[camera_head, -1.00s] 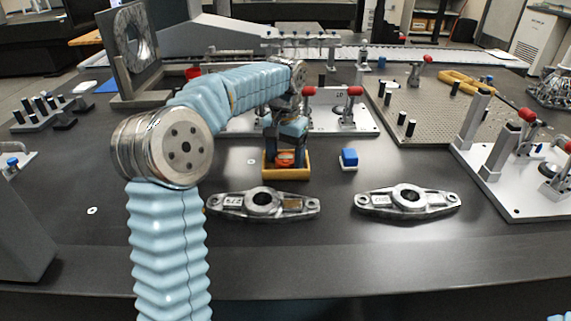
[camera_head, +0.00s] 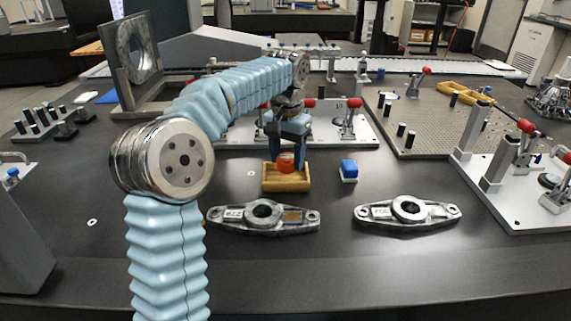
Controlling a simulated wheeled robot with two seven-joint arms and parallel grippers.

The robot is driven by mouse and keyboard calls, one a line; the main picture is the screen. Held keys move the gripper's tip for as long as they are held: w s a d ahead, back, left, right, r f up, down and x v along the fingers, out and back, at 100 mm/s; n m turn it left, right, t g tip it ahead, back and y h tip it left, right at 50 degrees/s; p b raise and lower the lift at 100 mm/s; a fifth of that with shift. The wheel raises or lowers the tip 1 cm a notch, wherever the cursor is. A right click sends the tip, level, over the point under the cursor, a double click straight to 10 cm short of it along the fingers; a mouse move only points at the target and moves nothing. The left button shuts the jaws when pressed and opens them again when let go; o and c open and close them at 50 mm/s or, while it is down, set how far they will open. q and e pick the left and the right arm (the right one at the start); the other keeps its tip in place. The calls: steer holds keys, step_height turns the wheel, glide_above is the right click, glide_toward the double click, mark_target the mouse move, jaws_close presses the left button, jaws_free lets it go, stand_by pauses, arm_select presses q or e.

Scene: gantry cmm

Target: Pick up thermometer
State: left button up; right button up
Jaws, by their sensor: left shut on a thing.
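My left arm comes in from the left, and its gripper (camera_head: 287,150) points down just above a small yellow tray (camera_head: 287,184). The gripper is shut on a red-orange thing (camera_head: 286,164), which I take to be the thermometer. Only a small part of it shows between the fingers, and its lower end overlaps the tray in the view. I cannot tell whether it still touches the tray floor. My right gripper is not in view.
Two metal flanged castings (camera_head: 262,221) (camera_head: 409,222) lie in front of the tray. A blue-and-white block (camera_head: 348,171) stands to its right. Fixture plates with red-handled clamps (camera_head: 353,115) stand behind and at right (camera_head: 520,200). The front table strip is clear.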

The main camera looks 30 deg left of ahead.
arm_select(q)
steer(key=s+d+r, duration=0.8)
steer(key=d, duration=0.2)
steer(key=shift+s+r+b, duration=0.25)
steer(key=shift+r+b, duration=0.05)
steer(key=shift+r, duration=0.05)
